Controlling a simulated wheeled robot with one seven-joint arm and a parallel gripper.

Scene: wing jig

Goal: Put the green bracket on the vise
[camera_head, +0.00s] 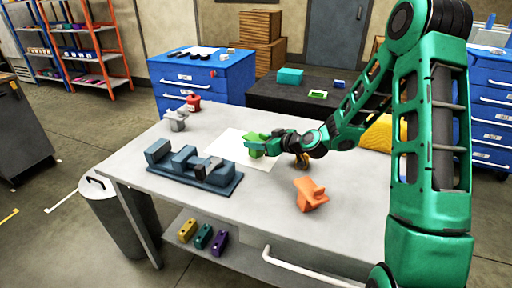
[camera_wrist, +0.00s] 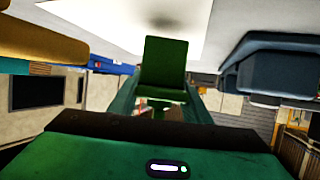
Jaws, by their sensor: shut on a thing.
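The green bracket (camera_head: 255,143) is in my gripper (camera_head: 262,147), over the white sheet in the middle of the workbench. In the wrist view the green bracket (camera_wrist: 164,65) stands out between the fingers of my gripper (camera_wrist: 162,100), which is shut on it. I cannot tell whether the bracket touches the sheet. The vise (camera_head: 192,166) is blue-grey, on a flat base, left of and nearer than my gripper. A small grey-brown piece on the vise's right end is too small to make out. A large blue-grey shape (camera_wrist: 270,72), probably the vise, shows at the right of the wrist view.
An orange bracket (camera_head: 311,194) lies on the workbench (camera_head: 270,208) at the right front. A grey part (camera_head: 177,120) and a red item (camera_head: 193,102) stand at the back left. Yellow, green and purple blocks (camera_head: 203,236) lie on the lower shelf. A dark table (camera_head: 270,97) stands behind.

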